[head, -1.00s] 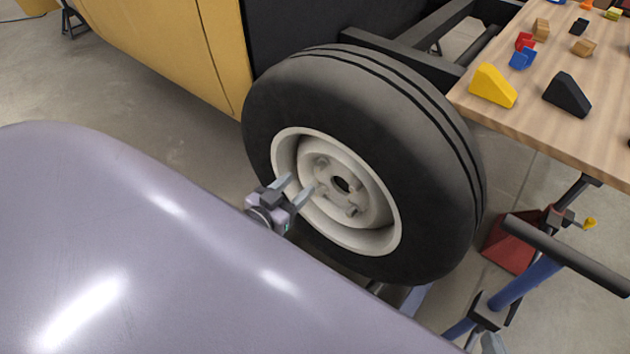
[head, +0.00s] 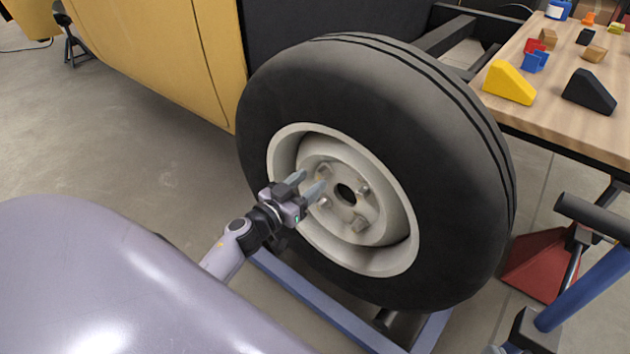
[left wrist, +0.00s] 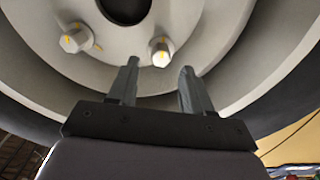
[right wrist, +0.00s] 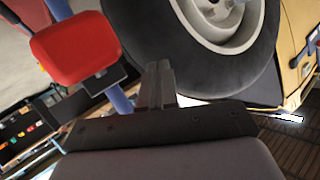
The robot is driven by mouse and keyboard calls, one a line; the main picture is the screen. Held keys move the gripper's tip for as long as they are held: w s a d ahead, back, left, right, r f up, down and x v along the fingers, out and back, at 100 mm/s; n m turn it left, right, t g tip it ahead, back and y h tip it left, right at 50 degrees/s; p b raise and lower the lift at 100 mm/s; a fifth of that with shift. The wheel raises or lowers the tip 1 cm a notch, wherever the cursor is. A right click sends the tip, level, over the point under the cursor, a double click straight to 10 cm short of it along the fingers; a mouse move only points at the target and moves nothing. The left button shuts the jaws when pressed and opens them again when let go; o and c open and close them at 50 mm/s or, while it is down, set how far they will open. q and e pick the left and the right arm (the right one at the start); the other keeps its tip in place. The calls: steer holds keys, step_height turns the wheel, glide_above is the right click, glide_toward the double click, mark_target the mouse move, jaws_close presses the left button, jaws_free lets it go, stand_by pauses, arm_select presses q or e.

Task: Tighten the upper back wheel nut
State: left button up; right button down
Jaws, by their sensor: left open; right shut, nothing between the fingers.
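The wheel (head: 440,180) has a black tyre and a pale rim (head: 398,205) with several nuts around a dark centre hole. One nut (head: 364,187) shows right of the hole, another (head: 326,203) lower left of it. My left gripper (head: 311,182) is open and empty in front of the rim's left side, its fingertips covering part of the hub. In the left wrist view, a nut with yellow marks (left wrist: 162,50) lies just beyond the fingertips, between their lines; a second marked nut (left wrist: 77,38) is to the left. My right gripper (right wrist: 158,85) is shut and empty, apart from the wheel.
A wooden workbench (head: 545,105) with coloured blocks stands at the upper right. A red stand (head: 540,260) with a blue post is right of the wheel. A yellow body panel (head: 170,50) is at the upper left.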

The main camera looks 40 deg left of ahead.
mark_target(323, 173)
arm_select(q)
steer(key=shift+w+d+b, duration=0.1)
steer(key=shift+w+b, duration=0.25)
steer(key=shift+w, duration=1.1)
arm_select(e)
steer(key=shift+d+f, duration=0.1)
steer(key=shift+d, duration=0.25)
arm_select(q)
jaws_close()
